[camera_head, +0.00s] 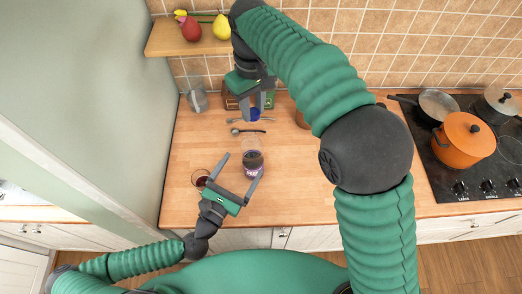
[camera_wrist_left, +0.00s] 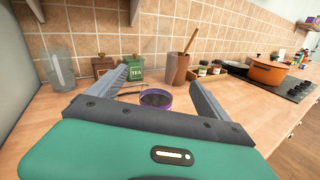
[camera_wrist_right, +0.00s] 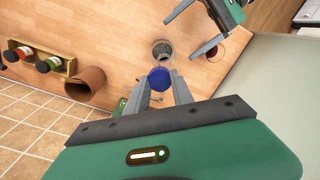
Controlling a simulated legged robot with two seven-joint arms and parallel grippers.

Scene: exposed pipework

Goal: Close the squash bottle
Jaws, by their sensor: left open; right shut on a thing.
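The squash bottle (camera_head: 252,158) stands upright and uncapped on the wooden counter, clear with a purple label and dark contents. It also shows in the left wrist view (camera_wrist_left: 155,98) and the right wrist view (camera_wrist_right: 162,50). My left gripper (camera_head: 242,166) is open, its fingers on either side of the bottle; I cannot tell if they touch it. A blue cap (camera_wrist_right: 159,79) is between the fingertips of my right gripper (camera_wrist_right: 160,84). My right gripper is shut on the cap, which also shows in the head view (camera_head: 255,115), apart from the bottle and farther back towards the wall.
A glass of dark drink (camera_head: 201,179) stands left of my left gripper. Spoons (camera_head: 248,131) lie behind the bottle. A glass jug (camera_head: 195,97), a green tea tin (camera_wrist_left: 134,68) and a brown utensil pot (camera_wrist_left: 177,68) stand at the back. An orange pot (camera_head: 463,140) sits on the hob.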

